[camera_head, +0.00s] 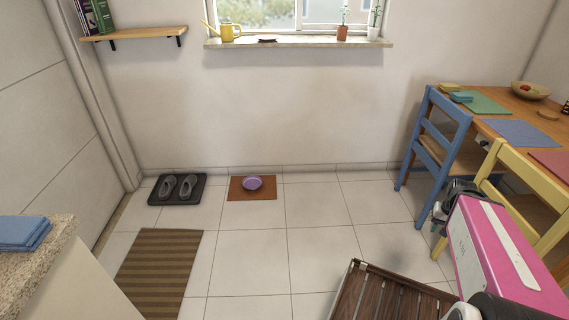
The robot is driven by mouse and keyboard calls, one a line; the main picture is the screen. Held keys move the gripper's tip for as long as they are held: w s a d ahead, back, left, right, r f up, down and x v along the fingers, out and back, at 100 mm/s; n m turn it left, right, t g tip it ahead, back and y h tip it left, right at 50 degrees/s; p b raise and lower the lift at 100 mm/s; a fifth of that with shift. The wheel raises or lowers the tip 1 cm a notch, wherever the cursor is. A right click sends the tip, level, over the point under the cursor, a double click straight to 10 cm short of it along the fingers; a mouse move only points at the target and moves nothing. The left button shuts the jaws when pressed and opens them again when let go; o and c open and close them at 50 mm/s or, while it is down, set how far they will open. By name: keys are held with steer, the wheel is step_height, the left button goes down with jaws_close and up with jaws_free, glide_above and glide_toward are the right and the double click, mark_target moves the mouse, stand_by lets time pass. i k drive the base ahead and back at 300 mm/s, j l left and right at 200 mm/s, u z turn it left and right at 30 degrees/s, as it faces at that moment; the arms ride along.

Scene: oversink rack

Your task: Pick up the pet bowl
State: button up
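The pet bowl (252,183) is small, round and purple. It sits upright on a reddish-brown mat (235,194) on the tiled floor, near the back wall below the window. My gripper (458,190) seems to be the dark part at the far end of my pink arm, at the right beside the chairs. It is well to the right of the bowl and apart from it. Its fingers are too small and dark to make out.
Grey shoes (187,186) rest on a dark mat left of the bowl. A striped rug (160,270) lies nearer. A dark slatted wooden piece (390,295) is at the bottom. Blue (437,135) and yellow (497,155) chairs stand by the table. The floor before the bowl is clear.

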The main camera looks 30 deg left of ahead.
mark_target(251, 183)
steer(key=u, duration=1.7)
steer(key=i+j+z, duration=0.15)
steer(key=i+j, duration=0.15)
steer(key=i+j+z, duration=0.15)
steer(key=i+j, duration=0.2)
steer(key=i+j+z, duration=0.1)
steer(key=i+j, duration=0.25)
steer(key=i+j+z, duration=0.15)
steer(key=i+j, duration=0.15)
steer(key=j, duration=0.2)
steer(key=i+j+z, duration=0.15)
steer(key=j, duration=0.3)
steer(key=i+l, duration=0.05)
steer(key=i, duration=0.05)
